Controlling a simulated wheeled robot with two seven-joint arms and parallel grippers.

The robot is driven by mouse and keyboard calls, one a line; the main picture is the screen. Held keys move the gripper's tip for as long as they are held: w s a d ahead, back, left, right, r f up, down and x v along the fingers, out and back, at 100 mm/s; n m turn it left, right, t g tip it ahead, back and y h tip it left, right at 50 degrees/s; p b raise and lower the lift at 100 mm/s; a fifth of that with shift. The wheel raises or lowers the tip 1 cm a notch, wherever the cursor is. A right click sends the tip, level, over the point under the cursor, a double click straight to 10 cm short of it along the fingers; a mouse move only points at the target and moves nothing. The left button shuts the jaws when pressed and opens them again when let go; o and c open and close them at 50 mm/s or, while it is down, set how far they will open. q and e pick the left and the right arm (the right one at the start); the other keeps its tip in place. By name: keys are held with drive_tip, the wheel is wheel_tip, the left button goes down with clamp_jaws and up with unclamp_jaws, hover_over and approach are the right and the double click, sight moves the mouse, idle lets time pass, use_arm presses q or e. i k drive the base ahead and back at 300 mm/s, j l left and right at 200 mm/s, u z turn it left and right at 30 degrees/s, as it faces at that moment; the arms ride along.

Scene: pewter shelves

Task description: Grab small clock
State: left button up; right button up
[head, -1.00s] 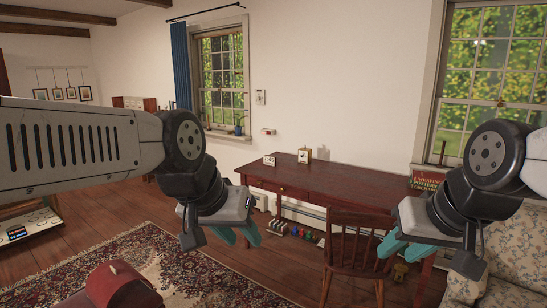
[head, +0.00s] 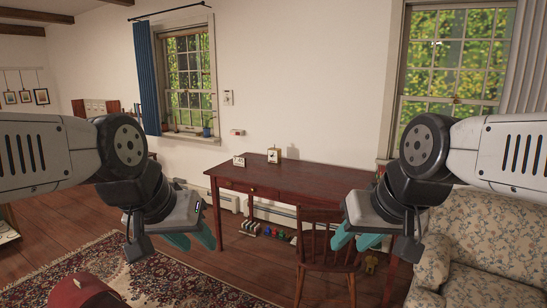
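A small clock (head: 274,155) with a light face and gold-brown case stands upright near the back edge of a dark red wooden desk (head: 300,179). My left gripper (head: 193,241) hangs in front of the desk to the left, with its teal fingers apart and nothing seen between them. My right gripper (head: 352,241) hangs over the chair to the right, teal fingers apart and empty. Both grippers are well short of the clock and lower in the picture.
A white card-like object (head: 239,161) stands left of the clock. A wooden chair (head: 325,262) stands before the desk. A floral sofa (head: 480,250) fills the right. Small colourful objects (head: 272,231) sit on the floor under the desk. A patterned rug (head: 130,270) lies at left.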

sight(276, 158)
drive_tip(key=i+j+u, duration=0.15)
drive_tip(key=i, duration=0.25)
drive_tip(key=i+j+u, duration=0.2)
drive_tip(key=i, duration=0.2)
drive_tip(key=i+u, duration=0.1)
drive_tip(key=i, duration=2.35)
drive_tip(key=i+l, duration=0.3)
drive_tip(key=i, duration=0.2)
drive_tip(key=i+l+z, duration=0.15)
drive_tip(key=i+l, duration=0.2)
drive_tip(key=i, duration=0.2)
